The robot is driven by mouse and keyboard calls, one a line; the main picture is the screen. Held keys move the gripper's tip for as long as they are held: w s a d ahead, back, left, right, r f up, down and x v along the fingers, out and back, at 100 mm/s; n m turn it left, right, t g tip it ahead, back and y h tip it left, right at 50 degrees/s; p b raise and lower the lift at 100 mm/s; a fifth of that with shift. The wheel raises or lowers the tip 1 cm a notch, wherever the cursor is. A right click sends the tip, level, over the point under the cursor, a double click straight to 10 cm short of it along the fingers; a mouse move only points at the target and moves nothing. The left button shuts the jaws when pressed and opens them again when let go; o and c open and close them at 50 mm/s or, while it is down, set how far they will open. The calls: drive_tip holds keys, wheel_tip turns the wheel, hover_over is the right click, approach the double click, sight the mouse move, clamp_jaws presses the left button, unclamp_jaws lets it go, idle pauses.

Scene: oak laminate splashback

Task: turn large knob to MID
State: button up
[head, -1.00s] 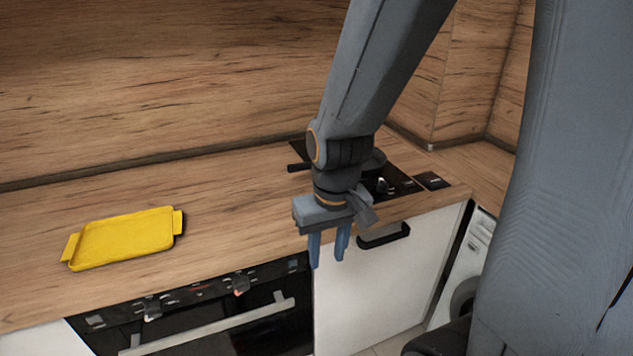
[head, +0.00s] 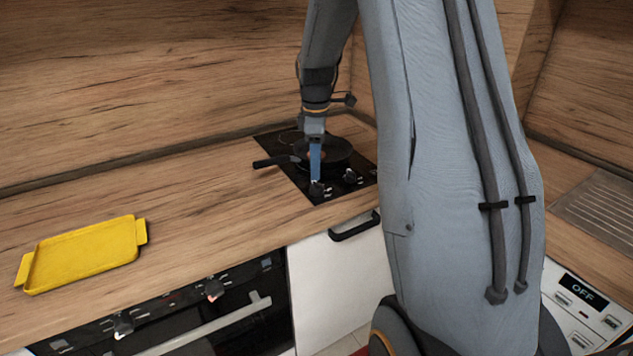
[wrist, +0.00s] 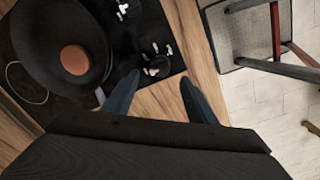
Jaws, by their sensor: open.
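A black hob (head: 300,181) is set in the wooden worktop and carries two dark knobs with pale marks near its front edge. The left hob knob (head: 319,190) is right by my fingertips, and the other hob knob (head: 351,177) is to its right. Neither knob shows a readable label, so I cannot tell which is the large one. My gripper (head: 315,181) points down over the hob's front. In the wrist view, my fingers (wrist: 157,94) are apart with nothing between them, and a knob (wrist: 157,68) lies just past the gap.
A black pan (head: 330,155) with a brown round item (wrist: 75,60) stands on the hob behind the knobs. A yellow tray (head: 85,256) lies at left. Below are the oven knobs (head: 213,290). At lower right, an appliance panel (head: 583,292) reads OFF.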

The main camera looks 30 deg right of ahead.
sight(316, 183)
drive_tip(key=shift+w+f+p, duration=0.1)
drive_tip(key=shift+f+p, duration=0.85)
drive_tip(key=shift+f, duration=2.6)
drive_tip(key=c, duration=1.1)
drive_tip(key=shift+o, duration=0.2)
